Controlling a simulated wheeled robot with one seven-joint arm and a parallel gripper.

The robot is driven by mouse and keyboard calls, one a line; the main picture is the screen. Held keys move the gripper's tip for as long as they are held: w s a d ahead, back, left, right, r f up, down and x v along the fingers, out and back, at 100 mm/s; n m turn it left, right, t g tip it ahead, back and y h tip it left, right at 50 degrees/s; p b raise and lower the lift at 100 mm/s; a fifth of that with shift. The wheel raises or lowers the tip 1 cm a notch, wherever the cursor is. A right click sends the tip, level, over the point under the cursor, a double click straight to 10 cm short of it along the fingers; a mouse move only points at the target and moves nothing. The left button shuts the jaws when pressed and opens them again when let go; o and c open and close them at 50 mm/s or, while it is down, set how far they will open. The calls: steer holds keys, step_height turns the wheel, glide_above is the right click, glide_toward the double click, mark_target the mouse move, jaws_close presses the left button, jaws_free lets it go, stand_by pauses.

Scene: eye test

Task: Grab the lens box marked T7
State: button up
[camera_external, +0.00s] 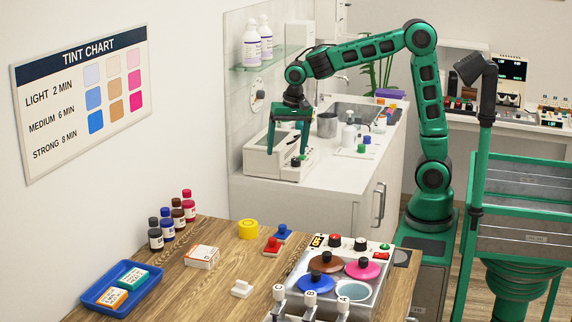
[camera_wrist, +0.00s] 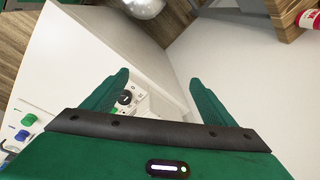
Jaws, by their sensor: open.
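Small boxes that could be lens boxes show in the external view: an orange-and-white box (camera_external: 112,297) and a green-and-white box (camera_external: 134,278) in the blue tray (camera_external: 93,298), and a white-and-orange box (camera_external: 202,257) on the wooden table. Their print is too small to read, so I cannot tell which is marked T7. My gripper (camera_external: 289,149) is open and empty over a white device on the back counter, far from these boxes. In the wrist view my gripper (camera_wrist: 160,88) has its fingers apart with nothing between them. No lens box shows there.
The wooden table (camera_external: 190,290) also holds several small bottles (camera_external: 167,222), a yellow roll (camera_external: 248,229), red and blue stamp-like pieces and a tinting unit (camera_external: 338,262) with coloured lids. The white device (camera_external: 262,160) stands close below my gripper. A green-framed stand is at right.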

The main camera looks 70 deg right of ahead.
steer(key=w+a+m+y, duration=0.1)
steer(key=w+a, duration=0.4)
steer(key=a, duration=0.7)
steer(key=m+g+y, duration=0.2)
steer(key=m+y, duration=0.3)
steer(key=m, duration=0.1)
glide_toward(202, 251)
steer(key=x, duration=0.9)
steer(key=shift+d, duration=0.1)
steer(key=c, duration=1.1)
